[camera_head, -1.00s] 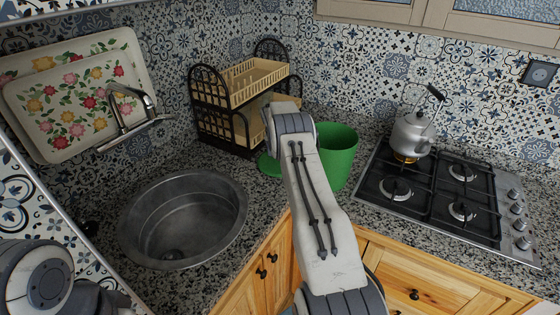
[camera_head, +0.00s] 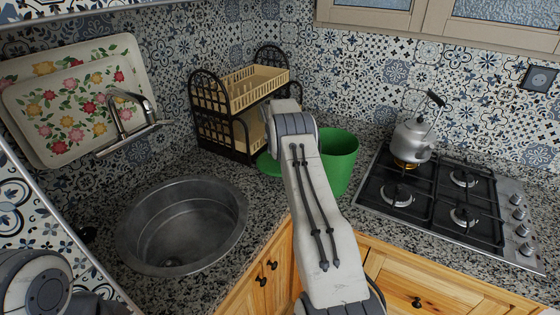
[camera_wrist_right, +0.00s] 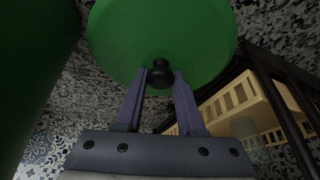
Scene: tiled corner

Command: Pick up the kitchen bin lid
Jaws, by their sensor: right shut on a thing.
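The green bin lid (camera_wrist_right: 165,35) is a round disc with a black knob (camera_wrist_right: 160,73). In the right wrist view my right gripper (camera_wrist_right: 161,78) is shut on the knob, one finger on each side of it. In the head view a part of the lid (camera_head: 268,164) shows left of my right arm, and that arm hides my right gripper. The green bin (camera_head: 340,160) stands open on the counter just right of the arm. My left gripper is out of view; only a part of my left arm shows at the lower left.
A dark two-tier rack (camera_head: 240,105) stands close behind and left of the lid. A round metal sink (camera_head: 182,222) lies at the left, with flowered trays (camera_head: 75,105) leaning behind it. A kettle (camera_head: 413,140) stands on the gas hob (camera_head: 440,195) at the right.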

